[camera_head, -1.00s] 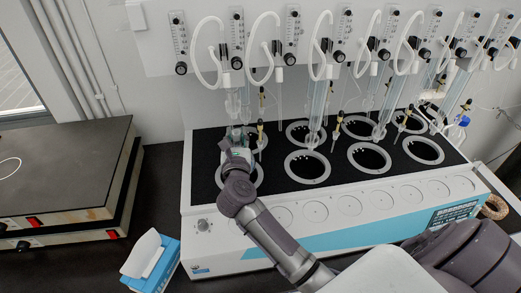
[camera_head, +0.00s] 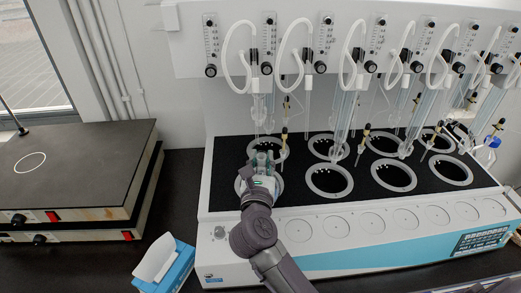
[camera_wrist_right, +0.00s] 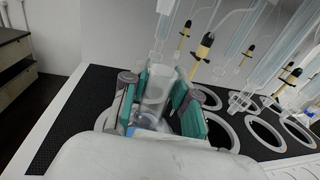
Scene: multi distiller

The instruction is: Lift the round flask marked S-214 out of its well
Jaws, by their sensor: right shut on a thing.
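My right gripper (camera_head: 263,166) is at the front-left well (camera_head: 239,186) of the distiller. In the right wrist view its two green-padded fingers (camera_wrist_right: 158,98) are closed on the clear glass neck of a flask (camera_wrist_right: 156,92). The flask's round body is mostly hidden behind the gripper and hand, with a bluish patch low between the fingers. I cannot read any S-214 marking, and I cannot tell how far the flask sits in or above the well. My left gripper is not in view.
Several other ringed wells (camera_head: 329,180) line the black top to the right. Glass tubes (camera_head: 343,115) and white hoses (camera_head: 294,45) hang close above and behind the gripper. A hotplate-like box (camera_head: 75,175) stands at left, and a blue tissue box (camera_head: 165,265) lies in front.

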